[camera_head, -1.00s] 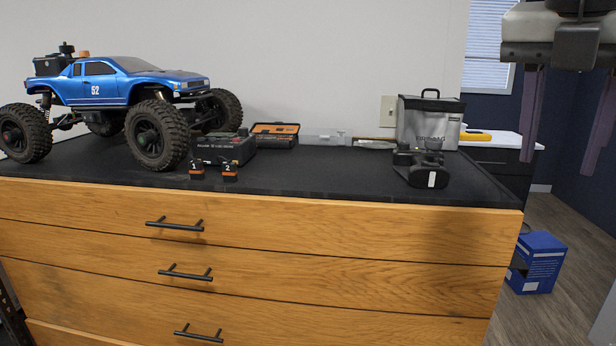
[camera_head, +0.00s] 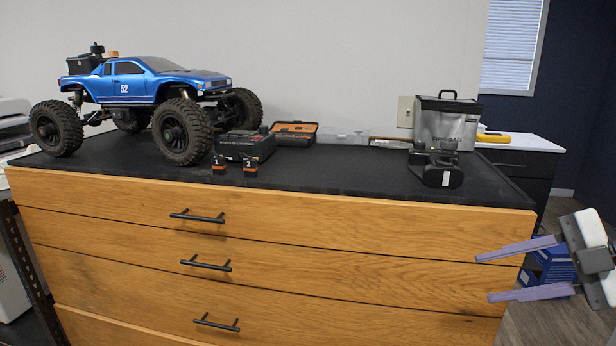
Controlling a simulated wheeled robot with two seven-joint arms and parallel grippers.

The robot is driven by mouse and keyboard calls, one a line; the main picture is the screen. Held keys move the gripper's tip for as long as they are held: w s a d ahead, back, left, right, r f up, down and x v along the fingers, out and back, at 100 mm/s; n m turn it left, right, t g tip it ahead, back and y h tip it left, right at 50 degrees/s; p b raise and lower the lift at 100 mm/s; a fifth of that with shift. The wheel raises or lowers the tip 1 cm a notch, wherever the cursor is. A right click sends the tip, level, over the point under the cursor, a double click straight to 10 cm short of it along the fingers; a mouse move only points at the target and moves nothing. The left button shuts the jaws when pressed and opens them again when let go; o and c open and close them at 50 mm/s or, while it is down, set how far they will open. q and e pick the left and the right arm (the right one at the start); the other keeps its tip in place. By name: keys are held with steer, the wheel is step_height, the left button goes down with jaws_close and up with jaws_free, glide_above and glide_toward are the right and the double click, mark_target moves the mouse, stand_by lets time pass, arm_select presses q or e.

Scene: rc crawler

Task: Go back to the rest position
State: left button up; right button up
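My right gripper (camera_head: 482,278) is at the lower right, in front of the right end of the wooden drawer cabinet (camera_head: 350,225). Its two purple fingers point left and are spread wide apart, with nothing between them. My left gripper is out of view. A blue RC crawler (camera_head: 150,88) marked 52 stands on its big black tyres at the left of the black cabinet top (camera_head: 330,178).
On the top are a charger (camera_head: 245,146), two small numbered batteries (camera_head: 219,166) (camera_head: 250,169), an open orange-edged case (camera_head: 294,134), a black transmitter (camera_head: 436,166) and a grey bag (camera_head: 444,122). A blue box (camera_head: 555,262) stands on the floor behind my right gripper.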

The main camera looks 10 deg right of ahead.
steer(key=s+f+m+t+h, duration=0.2)
steer(key=f+m+t+h, duration=0.15)
steer(key=f+m, duration=0.7)
steer(key=s+f+m+t+h, duration=0.25)
steer(key=f+m+t, duration=0.2)
steer(key=f, duration=1.05)
steer(key=s+a+f+m+g, duration=0.3)
steer(key=s+a+f, duration=0.4)
steer(key=a, duration=0.2)
steer(key=s+a+f+m+g+h, duration=0.1)
steer(key=s+a+f+m+g, duration=0.2)
steer(key=s+a+f, duration=0.4)
steer(key=a, duration=0.3)
steer(key=shift+s+a+f+p, duration=0.2)
steer(key=shift+f+p, duration=0.1)
steer(key=shift+f, duration=0.1)
